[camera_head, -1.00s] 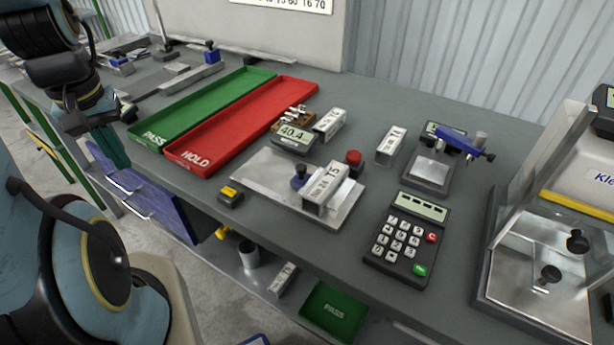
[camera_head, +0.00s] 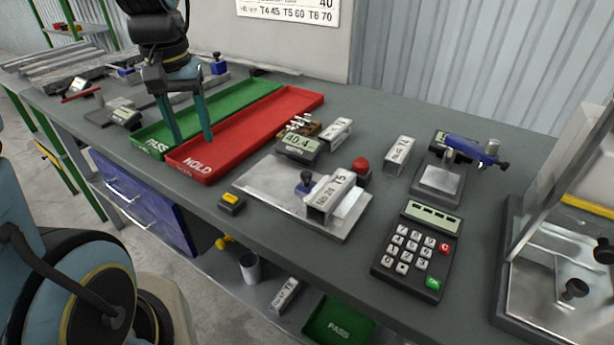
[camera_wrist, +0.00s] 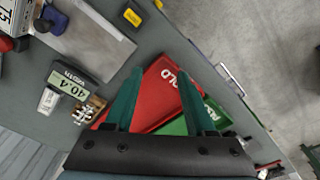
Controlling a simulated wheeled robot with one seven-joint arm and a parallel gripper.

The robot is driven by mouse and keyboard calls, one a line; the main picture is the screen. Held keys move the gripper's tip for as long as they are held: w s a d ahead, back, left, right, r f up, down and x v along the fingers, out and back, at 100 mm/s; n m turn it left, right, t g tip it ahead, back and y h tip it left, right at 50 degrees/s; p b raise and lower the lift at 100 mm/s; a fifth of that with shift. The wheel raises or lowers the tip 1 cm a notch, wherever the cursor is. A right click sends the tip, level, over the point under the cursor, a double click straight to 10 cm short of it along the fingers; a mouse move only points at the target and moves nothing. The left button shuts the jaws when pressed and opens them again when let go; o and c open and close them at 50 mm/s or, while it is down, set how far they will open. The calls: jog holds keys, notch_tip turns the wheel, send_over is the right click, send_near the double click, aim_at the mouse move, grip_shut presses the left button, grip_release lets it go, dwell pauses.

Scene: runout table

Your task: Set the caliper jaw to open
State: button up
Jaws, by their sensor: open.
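The width gauge is the likeliest caliper: a grey display (camera_head: 298,147) reading 40.4 stands behind a metal plate (camera_head: 262,190). A blue-knobbed slider (camera_head: 305,184) sits on the plate beside a labelled metal block (camera_head: 333,192); I cannot tell the jaw's setting. In the wrist view the display (camera_wrist: 68,86), plate (camera_wrist: 92,42) and blue knob (camera_wrist: 50,18) are at upper left. My gripper (camera_head: 193,138) is open and empty, pointing down over the trays, left of the gauge. Its two green fingers (camera_wrist: 157,98) are well apart with nothing between them.
A green PASS tray (camera_head: 222,103) and a red HOLD tray (camera_head: 265,122) lie under my gripper. A brown rack (camera_head: 302,127) stands by the display. A red button (camera_head: 361,165), keypad (camera_head: 417,250) and blue-clamped gauge (camera_head: 440,180) are to the right. A small black-yellow box (camera_head: 231,203) sits at the front edge.

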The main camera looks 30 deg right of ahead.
jog(key=s+d+r+m+b, duration=0.1)
jog(key=s+d+m+b, duration=0.3)
jog(key=d, duration=0.7)
jog(key=m, duration=0.1)
send_near(306, 172)
jog(key=shift+g, duration=0.4)
notch_tip(306, 172, down, 8)
jog(key=shift+w+d+f, duration=0.1)
jog(key=shift+w+d, duration=0.05)
jog(key=shift+w, duration=0.05)
grip_shut()
jog(key=shift+w, duration=0.1)
dwell(0.3)
